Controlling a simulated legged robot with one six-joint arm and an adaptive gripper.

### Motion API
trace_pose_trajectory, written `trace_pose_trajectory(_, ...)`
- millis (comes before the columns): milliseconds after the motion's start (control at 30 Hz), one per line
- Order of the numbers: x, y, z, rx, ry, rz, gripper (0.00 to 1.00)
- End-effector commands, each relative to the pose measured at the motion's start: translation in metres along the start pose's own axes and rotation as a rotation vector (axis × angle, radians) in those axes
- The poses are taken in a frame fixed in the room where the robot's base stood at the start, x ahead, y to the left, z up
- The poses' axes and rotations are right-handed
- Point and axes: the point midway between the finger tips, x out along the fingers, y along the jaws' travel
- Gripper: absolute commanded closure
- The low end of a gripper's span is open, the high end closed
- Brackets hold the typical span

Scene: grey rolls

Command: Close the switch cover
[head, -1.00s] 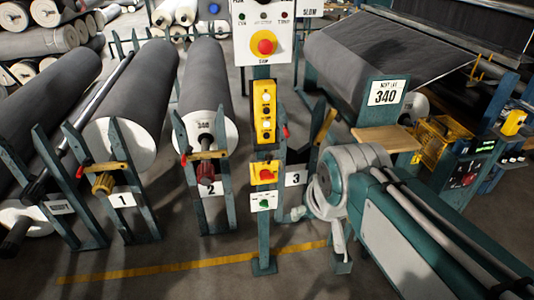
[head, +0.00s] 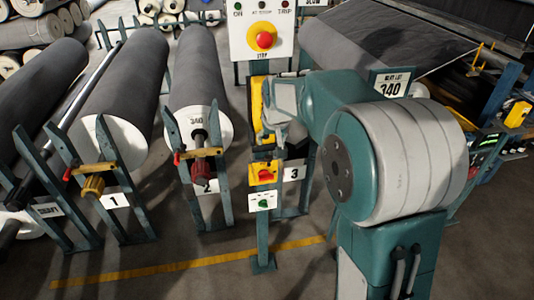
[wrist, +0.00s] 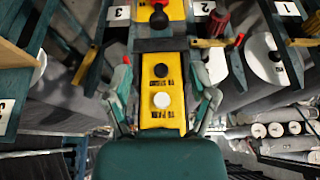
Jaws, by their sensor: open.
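A post holds a yellow button box (head: 257,100), a smaller yellow box with a red rotary switch (head: 264,173) and a white plate with a green switch (head: 263,201). I cannot make out a separate hinged cover or its position. My gripper (head: 268,128) is at the button box and hides much of its right side. In the wrist view, my gripper (wrist: 162,72) is open, with one finger on each side of the button box (wrist: 162,120); I cannot tell whether they touch it. The rotary switch box (wrist: 176,10) shows at the top edge there.
A white panel (head: 283,38) with a red stop button tops the post. Grey rolls (head: 128,90) on teal stands fill the left. A grey-fabric machine (head: 365,45) stands at the back right. Floor with a yellow line (head: 190,263) is clear in front.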

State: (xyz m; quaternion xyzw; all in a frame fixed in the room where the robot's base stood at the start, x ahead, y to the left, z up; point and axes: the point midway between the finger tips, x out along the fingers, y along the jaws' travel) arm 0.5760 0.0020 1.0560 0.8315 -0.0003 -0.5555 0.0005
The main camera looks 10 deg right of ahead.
Motion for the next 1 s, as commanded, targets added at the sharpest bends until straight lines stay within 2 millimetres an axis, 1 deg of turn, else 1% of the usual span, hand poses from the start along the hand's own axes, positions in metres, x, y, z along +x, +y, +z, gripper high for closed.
trace_pose_trajectory(167,0.025,0.000,0.001,0.000,-0.005,0.000,0.26)
trace_pose_trajectory(400,0.070,0.000,0.001,0.000,-0.005,0.000,0.26)
trace_pose_trajectory(500,0.086,0.000,0.001,0.000,-0.005,0.000,0.26)
trace_pose_trajectory(600,0.097,0.000,0.001,0.000,-0.003,0.000,0.26)
trace_pose_trajectory(733,0.104,0.000,0.001,0.000,-0.002,0.000,0.26)
trace_pose_trajectory(967,0.105,0.000,0.001,0.000,-0.001,0.000,0.26)
trace_pose_trajectory(1000,0.104,0.000,0.001,0.000,-0.001,0.000,0.31)
